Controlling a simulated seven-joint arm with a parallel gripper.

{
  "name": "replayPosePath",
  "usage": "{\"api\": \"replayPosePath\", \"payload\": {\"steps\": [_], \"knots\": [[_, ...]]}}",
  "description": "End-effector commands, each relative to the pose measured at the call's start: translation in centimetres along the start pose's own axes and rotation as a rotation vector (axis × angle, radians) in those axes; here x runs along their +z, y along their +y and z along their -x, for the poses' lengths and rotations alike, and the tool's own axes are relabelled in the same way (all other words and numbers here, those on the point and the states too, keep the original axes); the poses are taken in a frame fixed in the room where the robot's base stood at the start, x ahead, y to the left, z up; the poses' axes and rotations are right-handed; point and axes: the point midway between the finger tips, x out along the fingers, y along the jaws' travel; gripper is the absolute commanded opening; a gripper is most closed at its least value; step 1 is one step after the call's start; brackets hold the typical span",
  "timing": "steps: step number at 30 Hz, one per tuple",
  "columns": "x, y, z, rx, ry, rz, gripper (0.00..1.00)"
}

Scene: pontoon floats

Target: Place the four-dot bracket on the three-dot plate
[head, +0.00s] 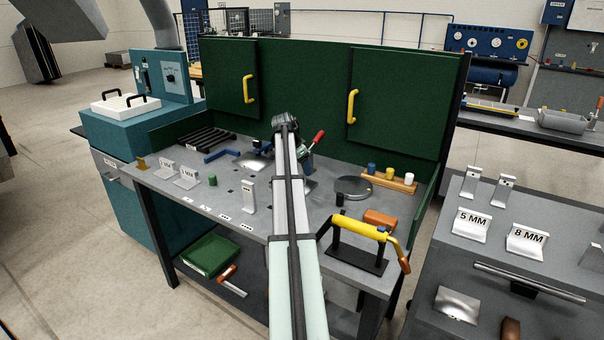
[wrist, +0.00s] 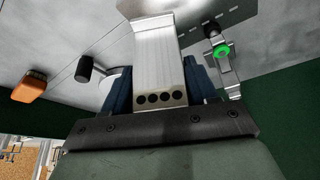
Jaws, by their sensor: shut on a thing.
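The four-dot bracket (wrist: 158,65) is a bright metal strip with a row of black dots, seen in the wrist view. My gripper (wrist: 161,88) is shut on it, with blue fingers on either side of the strip. In the head view my arm covers the gripper and the held bracket. Small white dotted labels line the bench's front edge; one (head: 225,217) seems to carry three dots, though it is tiny. I cannot tell which plate it belongs to. A bright metal plate (head: 253,164) lies left of my arm on the bench.
A bracket (head: 249,196) stands near the bench front. A red-handled clamp (head: 317,138) rises right of my arm; a green-tipped fitting (wrist: 221,50) is beside the held bracket. A round disc (head: 353,186), an orange block (head: 380,218) and a yellow tool (head: 358,228) occupy the right side.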

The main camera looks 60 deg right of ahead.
Motion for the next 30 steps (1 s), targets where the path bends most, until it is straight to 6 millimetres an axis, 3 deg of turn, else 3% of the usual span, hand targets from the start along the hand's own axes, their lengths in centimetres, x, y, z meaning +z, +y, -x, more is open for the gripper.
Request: {"api": "replayPosePath", "payload": {"steps": [6, 18, 19, 27, 30], "knots": [[1.0, 0.1, -2.4, 0.000, 0.000, 0.001, 0.21], [1.1, 0.0, -2.7, 0.000, 0.000, 0.001, 0.21], [1.1, 0.0, -2.8, 0.000, 0.000, 0.001, 0.58], [1.1, 0.0, -2.7, 0.000, 0.000, 0.001, 0.83], [1.1, 0.0, -2.7, 0.000, 0.000, 0.001, 0.83]]}}
